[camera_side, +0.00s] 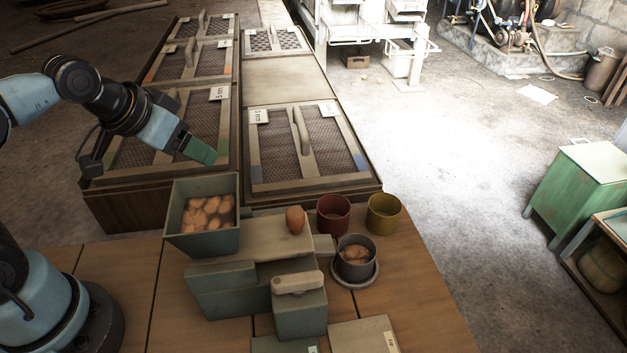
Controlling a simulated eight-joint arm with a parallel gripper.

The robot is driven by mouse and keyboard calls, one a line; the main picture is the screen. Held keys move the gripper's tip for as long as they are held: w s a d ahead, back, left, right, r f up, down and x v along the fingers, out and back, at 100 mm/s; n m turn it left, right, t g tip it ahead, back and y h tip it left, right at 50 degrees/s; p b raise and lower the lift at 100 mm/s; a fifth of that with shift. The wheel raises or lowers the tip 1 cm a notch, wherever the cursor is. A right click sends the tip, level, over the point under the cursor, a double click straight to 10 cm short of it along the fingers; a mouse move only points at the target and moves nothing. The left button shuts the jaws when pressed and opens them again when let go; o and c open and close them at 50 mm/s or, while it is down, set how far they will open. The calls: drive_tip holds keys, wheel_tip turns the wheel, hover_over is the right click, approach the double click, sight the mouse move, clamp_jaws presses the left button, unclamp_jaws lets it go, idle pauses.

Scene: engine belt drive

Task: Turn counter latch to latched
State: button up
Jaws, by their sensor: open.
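A beige rounded lever (297,283), the part that looks most like the counter latch, lies flat across the top of a grey-green block (300,315) at the front of the bench. It runs roughly left to right, and I cannot tell from its pose whether it is latched. My gripper (201,151) is up at the left, above the mesh-topped cases and well behind the lever, touching nothing that I can see. It is open and appears empty, though its finger gap is hard to make out.
A grey-green bin (203,243) of brown lumps stands left of the lever. One brown lump (295,220) sits on the beige block top. A red cup (333,215), a yellow cup (383,214) and a filled dark cup (355,262) stand to the right. Bare bench lies front left.

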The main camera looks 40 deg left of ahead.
wheel_tip(320, 180, up, 12)
drive_tip(key=shift+r, duration=0.2)
drive_tip(key=c, duration=0.3)
drive_tip(key=m+g, duration=0.7)
drive_tip(key=m, duration=0.2)
hover_over(297, 277)
wheel_tip(297, 277, down, 4)
drive_tip(key=shift+c, duration=0.2)
wheel_tip(297, 277, down, 13)
drive_tip(key=shift+r, duration=0.15)
clamp_jaws()
